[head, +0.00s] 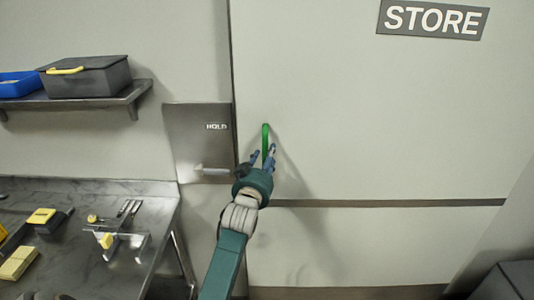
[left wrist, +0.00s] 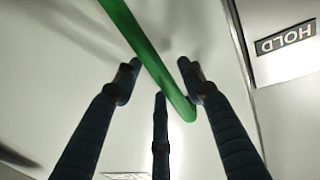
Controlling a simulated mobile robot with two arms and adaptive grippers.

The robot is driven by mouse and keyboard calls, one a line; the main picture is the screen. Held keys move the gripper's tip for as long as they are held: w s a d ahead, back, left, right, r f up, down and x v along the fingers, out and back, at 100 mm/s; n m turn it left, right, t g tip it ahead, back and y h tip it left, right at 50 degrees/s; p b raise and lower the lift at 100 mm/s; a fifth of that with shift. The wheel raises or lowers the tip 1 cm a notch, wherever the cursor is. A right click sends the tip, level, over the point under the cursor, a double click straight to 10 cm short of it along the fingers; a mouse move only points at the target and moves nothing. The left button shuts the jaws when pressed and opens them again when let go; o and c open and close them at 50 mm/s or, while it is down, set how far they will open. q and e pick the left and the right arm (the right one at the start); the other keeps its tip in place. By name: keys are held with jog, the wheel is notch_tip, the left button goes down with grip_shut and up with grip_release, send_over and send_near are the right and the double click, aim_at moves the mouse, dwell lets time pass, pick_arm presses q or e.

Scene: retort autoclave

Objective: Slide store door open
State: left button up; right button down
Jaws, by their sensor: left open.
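The store door (head: 360,110) is a large pale panel with a STORE sign (head: 433,19) at its upper right. A green bar handle (head: 265,140) stands upright near the door's left edge. My left gripper (head: 267,156) is at the handle, its fingers around the lower part of it. In the left wrist view the green handle (left wrist: 150,57) runs diagonally between the open fingers (left wrist: 158,85). I cannot tell whether any finger touches it. The door's left edge lies along a dark vertical seam.
A steel plate marked HOLD (head: 197,140) with a lever is on the wall left of the door; the HOLD label also shows in the left wrist view (left wrist: 285,38). A steel bench (head: 150,215) with tools stands at lower left. A shelf (head: 75,101) holds a grey box (head: 88,78) and a blue bin (head: 18,84).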

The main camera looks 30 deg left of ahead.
pick_arm(q)
jog(key=shift+w+a, duration=0.2)
jog(key=shift+w, duration=0.3)
grip_shut()
